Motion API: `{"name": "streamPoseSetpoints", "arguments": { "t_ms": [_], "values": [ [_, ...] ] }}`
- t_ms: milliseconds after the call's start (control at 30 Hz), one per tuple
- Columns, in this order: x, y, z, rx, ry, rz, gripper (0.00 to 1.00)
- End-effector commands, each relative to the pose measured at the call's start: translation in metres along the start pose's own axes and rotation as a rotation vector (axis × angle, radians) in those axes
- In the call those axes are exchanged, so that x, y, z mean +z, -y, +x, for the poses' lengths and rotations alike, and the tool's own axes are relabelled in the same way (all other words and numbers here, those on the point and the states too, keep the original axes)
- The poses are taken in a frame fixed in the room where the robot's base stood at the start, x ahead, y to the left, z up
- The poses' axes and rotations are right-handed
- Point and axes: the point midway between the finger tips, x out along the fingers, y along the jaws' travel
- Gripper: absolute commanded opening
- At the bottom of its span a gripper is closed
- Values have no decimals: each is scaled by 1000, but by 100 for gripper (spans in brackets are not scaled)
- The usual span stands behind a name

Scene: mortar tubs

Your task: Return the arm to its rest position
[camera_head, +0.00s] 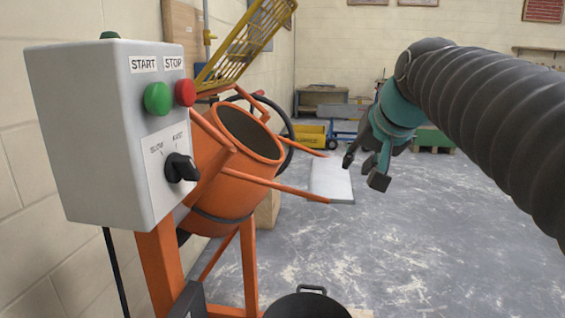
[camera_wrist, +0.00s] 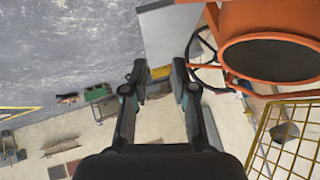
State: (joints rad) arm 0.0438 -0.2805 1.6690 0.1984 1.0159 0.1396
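My gripper (camera_head: 366,172) is at the right of centre in the head view, on the end of my dark ribbed arm. It points downward in open air, to the right of the orange mixer. In the wrist view my gripper (camera_wrist: 159,78) shows two fingers standing apart with nothing between them. The orange mixer (camera_head: 235,160) stands at the left with its drum mouth facing up and right. Its drum (camera_wrist: 270,58) also shows at the upper right of the wrist view.
A grey control box (camera_head: 105,140) with green and red buttons and a dial stands close at the left. A black tub (camera_head: 308,304) is at the bottom edge. A yellow grate (camera_head: 243,45) rises behind the mixer. The grey floor (camera_head: 440,230) at the right is clear.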

Motion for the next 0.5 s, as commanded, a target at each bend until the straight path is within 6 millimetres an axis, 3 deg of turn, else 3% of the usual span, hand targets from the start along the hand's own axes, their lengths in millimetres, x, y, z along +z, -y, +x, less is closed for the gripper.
{"name": "streamPoseSetpoints", "arguments": {
  "t_ms": [33,233,500],
  "values": [
    [25,-11,8,24,27,-29,27],
    [125,-54,37,107,135,-148,27],
    [261,-104,55,177,264,-237,27]
  ]
}}
